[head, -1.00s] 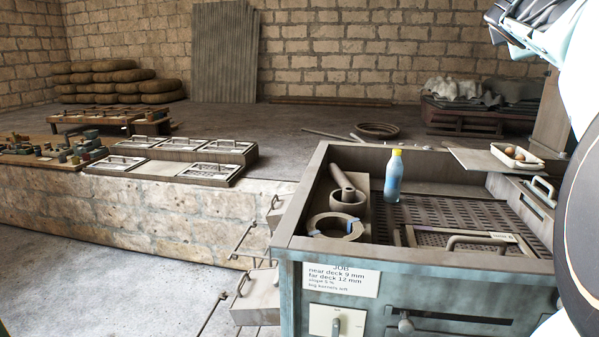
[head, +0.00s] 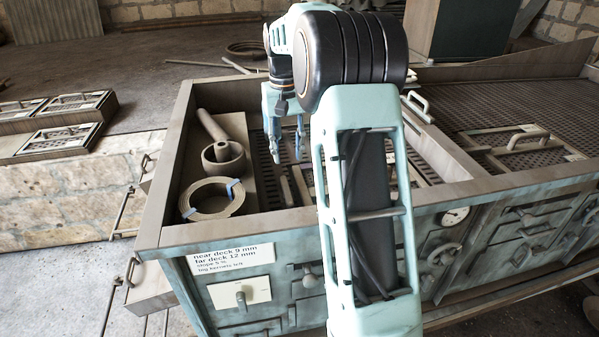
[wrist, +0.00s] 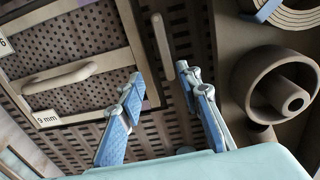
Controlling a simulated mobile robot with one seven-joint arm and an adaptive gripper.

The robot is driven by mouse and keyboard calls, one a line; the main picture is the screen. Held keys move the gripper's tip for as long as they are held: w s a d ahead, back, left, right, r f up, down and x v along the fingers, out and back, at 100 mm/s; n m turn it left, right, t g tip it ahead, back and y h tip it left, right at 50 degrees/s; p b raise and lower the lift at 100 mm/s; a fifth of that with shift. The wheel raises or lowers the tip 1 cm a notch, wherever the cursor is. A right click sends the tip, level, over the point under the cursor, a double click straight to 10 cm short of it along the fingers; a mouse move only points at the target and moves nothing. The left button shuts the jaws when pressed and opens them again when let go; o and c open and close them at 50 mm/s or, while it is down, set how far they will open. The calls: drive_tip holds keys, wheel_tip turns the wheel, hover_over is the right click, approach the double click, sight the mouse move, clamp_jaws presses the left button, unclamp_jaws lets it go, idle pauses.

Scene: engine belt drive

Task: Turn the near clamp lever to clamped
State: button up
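My gripper (head: 286,148) hangs over the left part of the open-topped machine, fingers pointing down. In the wrist view my gripper (wrist: 162,108) is open, with nothing between its fingers. A slim bar with rounded ends (wrist: 162,46), which looks like a clamp lever, lies ahead of the gap between the fingers, apart from them. It lies beside the framed perforated screen (wrist: 75,112) marked 9 mm, which has a curved handle (wrist: 60,77). I cannot tell whether this bar is clamped. In the head view my arm hides most of that screen.
A tube, a round cup (head: 223,160) and a taped ring (head: 212,199) lie in the machine's left tray. The machine's wooden rim (head: 245,222) stands around the gripper. A second handled screen (head: 520,142) lies to the right.

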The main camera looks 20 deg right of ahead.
sight(287, 189)
drive_tip(key=f, duration=1.1)
drive_tip(key=shift+s+a+p, duration=0.15)
drive_tip(key=shift+a+p, duration=0.2)
drive_tip(key=shift+p, duration=0.05)
drive_tip(key=shift+c, duration=0.4)
clamp_jaws()
